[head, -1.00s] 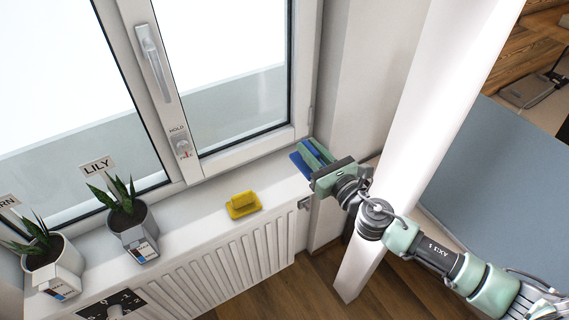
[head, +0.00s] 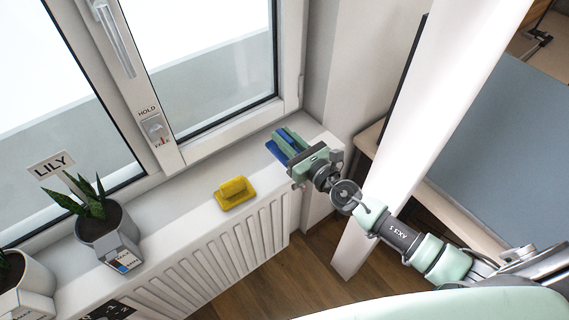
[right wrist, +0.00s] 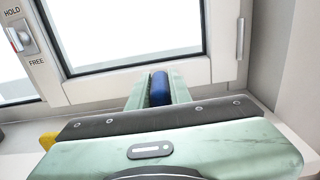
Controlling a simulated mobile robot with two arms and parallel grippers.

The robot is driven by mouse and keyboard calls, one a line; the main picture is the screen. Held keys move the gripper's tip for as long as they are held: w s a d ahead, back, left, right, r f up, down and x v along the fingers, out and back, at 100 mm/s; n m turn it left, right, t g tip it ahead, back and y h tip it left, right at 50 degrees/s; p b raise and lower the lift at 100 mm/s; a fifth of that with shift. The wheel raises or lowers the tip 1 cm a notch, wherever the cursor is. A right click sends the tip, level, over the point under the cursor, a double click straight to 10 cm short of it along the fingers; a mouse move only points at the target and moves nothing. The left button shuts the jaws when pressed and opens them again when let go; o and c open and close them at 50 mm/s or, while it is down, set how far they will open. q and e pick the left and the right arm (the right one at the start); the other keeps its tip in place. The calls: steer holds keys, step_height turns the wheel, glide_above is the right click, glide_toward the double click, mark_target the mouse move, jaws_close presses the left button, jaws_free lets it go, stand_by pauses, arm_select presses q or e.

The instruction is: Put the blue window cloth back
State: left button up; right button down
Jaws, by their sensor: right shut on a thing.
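The blue window cloth (head: 273,150) is at the right end of the white window sill, partly hidden by my right gripper (head: 287,140). The gripper's green fingers are shut on a raised blue part of it. In the right wrist view the rounded blue part of the cloth (right wrist: 160,88) sits between the two fingers (right wrist: 159,92). In the head view the cloth's flat blue base shows at the sill surface beside the fingers. I cannot tell whether it touches the sill. My left gripper is not in view.
A yellow cloth with a raised grip (head: 235,192) lies on the sill to the left. A potted plant (head: 103,228) labelled LILY stands further left. The window handle (head: 115,38) and a HOLD/FREE switch (head: 154,129) are on the frame. A white pillar (head: 430,120) stands right of the gripper.

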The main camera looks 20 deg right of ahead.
steer(key=shift+f, duration=0.75)
steer(key=shift+s+d, duration=0.1)
steer(key=shift+s, duration=0.1)
step_height(320, 180, down, 4)
steer(key=b, duration=0.3)
steer(key=shift+r, duration=0.15)
steer(key=shift+w+f, duration=0.1)
steer(key=shift+f, duration=0.3)
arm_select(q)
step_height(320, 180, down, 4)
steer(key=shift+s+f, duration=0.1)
arm_select(e)
steer(key=shift+r, duration=0.1)
